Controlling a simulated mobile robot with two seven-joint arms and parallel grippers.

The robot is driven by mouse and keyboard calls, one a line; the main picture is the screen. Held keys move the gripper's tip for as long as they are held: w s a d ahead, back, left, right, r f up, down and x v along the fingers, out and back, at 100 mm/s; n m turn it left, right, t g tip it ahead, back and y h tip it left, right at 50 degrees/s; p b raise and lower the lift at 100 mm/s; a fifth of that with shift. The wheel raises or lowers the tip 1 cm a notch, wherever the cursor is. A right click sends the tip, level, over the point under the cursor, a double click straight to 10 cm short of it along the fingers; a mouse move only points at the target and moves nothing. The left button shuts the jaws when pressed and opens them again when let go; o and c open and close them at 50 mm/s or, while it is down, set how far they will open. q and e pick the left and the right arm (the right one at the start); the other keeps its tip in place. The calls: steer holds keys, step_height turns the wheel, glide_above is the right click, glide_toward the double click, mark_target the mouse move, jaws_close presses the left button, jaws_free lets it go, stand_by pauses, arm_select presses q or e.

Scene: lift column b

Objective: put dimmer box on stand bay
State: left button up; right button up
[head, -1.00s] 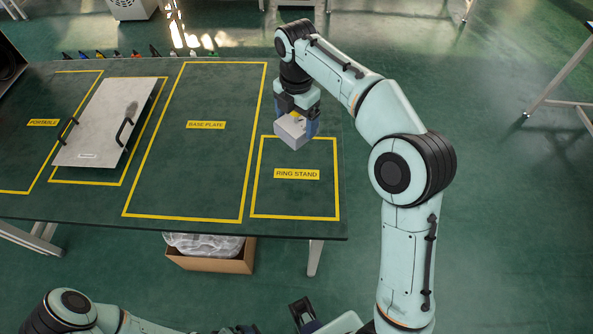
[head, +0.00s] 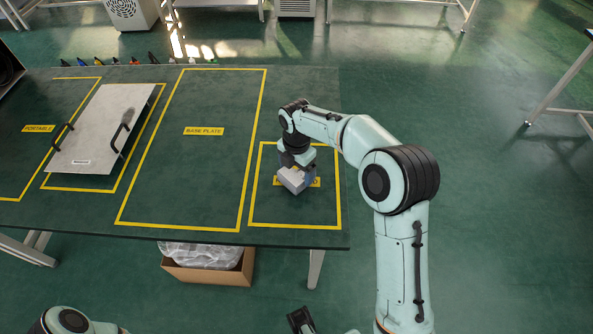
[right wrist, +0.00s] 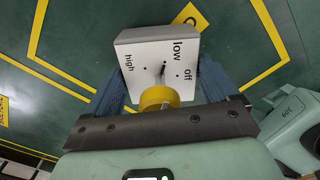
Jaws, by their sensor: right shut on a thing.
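The dimmer box (head: 294,181) is a small pale grey box. In the right wrist view the dimmer box (right wrist: 155,55) shows a face marked high, low and off, with a yellow round part below it. My right gripper (head: 299,175) is shut on the box, with its dark blue fingers on either side. The stand bay (head: 294,226) is a yellow-outlined rectangle at the table's right end. The box is over the middle of this bay and hides most of its label. I cannot tell whether it touches the table. A dark part at the bottom edge may be my left gripper.
The base plate bay (head: 190,175) left of the stand bay is empty. A grey panel (head: 98,120) with two black handles lies further left. Several small coloured items line the table's back edge. A cardboard box (head: 207,272) stands under the table.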

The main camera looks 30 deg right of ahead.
steer(key=shift+f, duration=0.35)
steer(key=shift+f, duration=0.1)
steer(key=o, duration=0.9)
steer(key=shift+o, duration=0.2)
step_height(320, 180, up, 12)
steer(key=shift+r+p, duration=0.15)
steer(key=shift+p, duration=0.8)
